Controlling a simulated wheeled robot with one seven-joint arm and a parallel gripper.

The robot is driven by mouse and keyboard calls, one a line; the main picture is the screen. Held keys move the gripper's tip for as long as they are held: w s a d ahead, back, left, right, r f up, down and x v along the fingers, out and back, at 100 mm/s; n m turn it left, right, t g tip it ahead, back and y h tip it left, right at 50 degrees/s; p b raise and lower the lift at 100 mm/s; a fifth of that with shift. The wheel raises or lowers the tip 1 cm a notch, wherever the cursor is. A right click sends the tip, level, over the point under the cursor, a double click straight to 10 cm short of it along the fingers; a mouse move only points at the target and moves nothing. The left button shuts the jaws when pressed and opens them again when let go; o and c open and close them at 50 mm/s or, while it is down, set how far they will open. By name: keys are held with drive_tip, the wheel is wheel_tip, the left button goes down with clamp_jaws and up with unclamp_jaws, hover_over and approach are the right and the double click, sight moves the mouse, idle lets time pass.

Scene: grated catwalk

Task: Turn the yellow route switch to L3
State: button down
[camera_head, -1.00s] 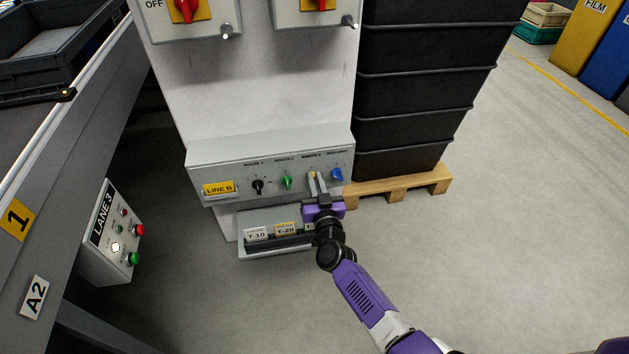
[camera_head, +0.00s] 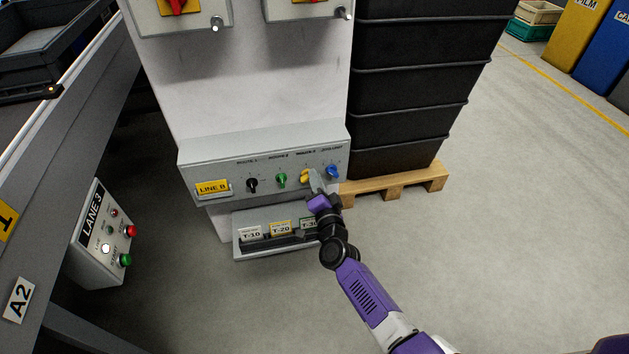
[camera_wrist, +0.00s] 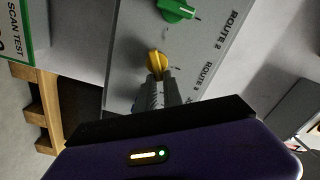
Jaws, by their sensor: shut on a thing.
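The yellow route switch (camera_head: 305,176) is a small knob on the grey LINE B panel (camera_head: 225,165), between the green knob and the blue knob. In the wrist view the yellow switch (camera_wrist: 156,62) shows just beyond my fingertips, beside the print ROUTE 3. My gripper (camera_head: 314,182) reaches the panel from the front right and is shut on the yellow switch. In the wrist view my gripper (camera_wrist: 158,78) covers the lower part of the knob. The small position marks around it are too blurred to read, so I cannot tell which one it points to.
A green knob (camera_head: 281,180) and a black knob (camera_head: 252,185) lie left, a blue knob (camera_head: 332,171) close right. A tag tray (camera_head: 245,253) sits below. Black crates (camera_head: 405,95) on a pallet (camera_head: 395,187) stand right. The LANE 3 box (camera_head: 92,255) stands left.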

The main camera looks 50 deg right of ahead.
drive_tip(key=m+b, duration=0.1)
drive_tip(key=m, duration=0.2)
drive_tip(key=f+m+b, duration=0.1)
drive_tip(key=m, duration=0.2)
drive_tip(key=shift+s+d+f, duration=0.1)
drive_tip(key=shift+d, duration=0.05)
idle(0.6)
drive_tip(key=c, duration=1.5)
unclamp_jaws()
drive_tip(key=shift+s, duration=0.1)
drive_tip(key=p+v, duration=0.2)
drive_tip(key=v, duration=0.5)
drive_tip(key=shift+s+a, duration=0.25)
